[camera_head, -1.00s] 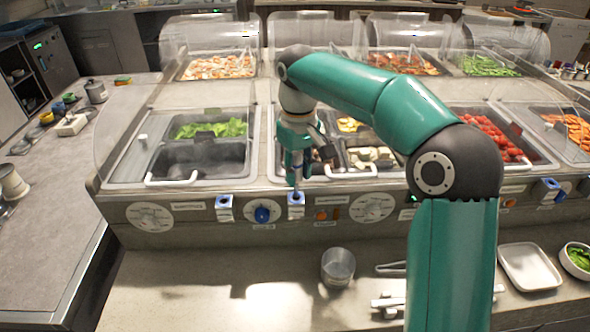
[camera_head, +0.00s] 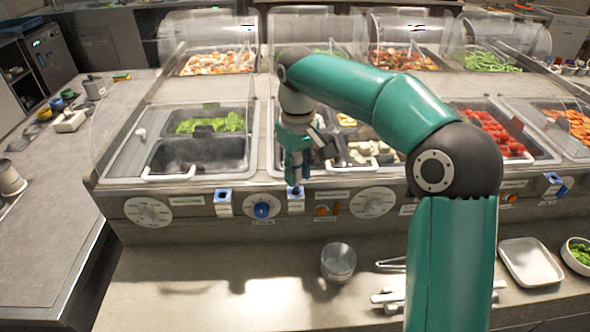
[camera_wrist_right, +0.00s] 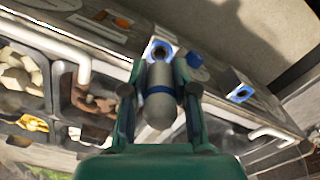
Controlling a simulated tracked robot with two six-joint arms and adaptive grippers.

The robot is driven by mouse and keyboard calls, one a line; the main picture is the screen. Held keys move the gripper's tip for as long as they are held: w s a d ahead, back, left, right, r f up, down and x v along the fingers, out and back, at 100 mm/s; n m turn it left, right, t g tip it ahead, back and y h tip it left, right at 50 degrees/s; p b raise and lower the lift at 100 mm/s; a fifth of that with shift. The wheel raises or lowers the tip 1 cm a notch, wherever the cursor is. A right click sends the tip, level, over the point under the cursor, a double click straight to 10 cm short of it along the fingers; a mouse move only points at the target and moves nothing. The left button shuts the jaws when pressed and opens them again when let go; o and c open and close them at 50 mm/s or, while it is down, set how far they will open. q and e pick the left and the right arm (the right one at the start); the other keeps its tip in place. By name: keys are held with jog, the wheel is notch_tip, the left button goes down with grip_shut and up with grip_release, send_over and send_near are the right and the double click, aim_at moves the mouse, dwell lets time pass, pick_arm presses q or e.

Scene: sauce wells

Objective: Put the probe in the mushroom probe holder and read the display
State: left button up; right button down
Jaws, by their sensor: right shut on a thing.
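My right gripper (camera_head: 297,172) is shut on the probe (camera_wrist_right: 160,95), a grey cylinder with a blue band in the right wrist view. In the head view the gripper is right above a blue-and-white probe holder (camera_head: 296,200) on the counter's front panel. The probe's lower end meets this holder's opening; how deep it sits is hidden. The holder's blue ring also shows beyond the probe in the wrist view (camera_wrist_right: 160,48). Labels are too small to read, and I cannot make out a display reading. My left gripper is not in view.
Similar holders sit left (camera_head: 223,198) and far right (camera_head: 550,184). A blue knob (camera_head: 262,210) is beside the probe's holder, with a white dial (camera_head: 373,202) to the right. Food pans lie behind.

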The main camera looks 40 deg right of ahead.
aim_at(298, 156)
jog(key=shift+f+b, duration=1)
jog(key=shift+f, duration=0.55)
jog(key=shift+r, duration=0.1)
dwell(3.1)
jog(key=shift+r+p, duration=3.7)
jog(key=shift+p, duration=0.05)
jog(key=shift+f, duration=0.1)
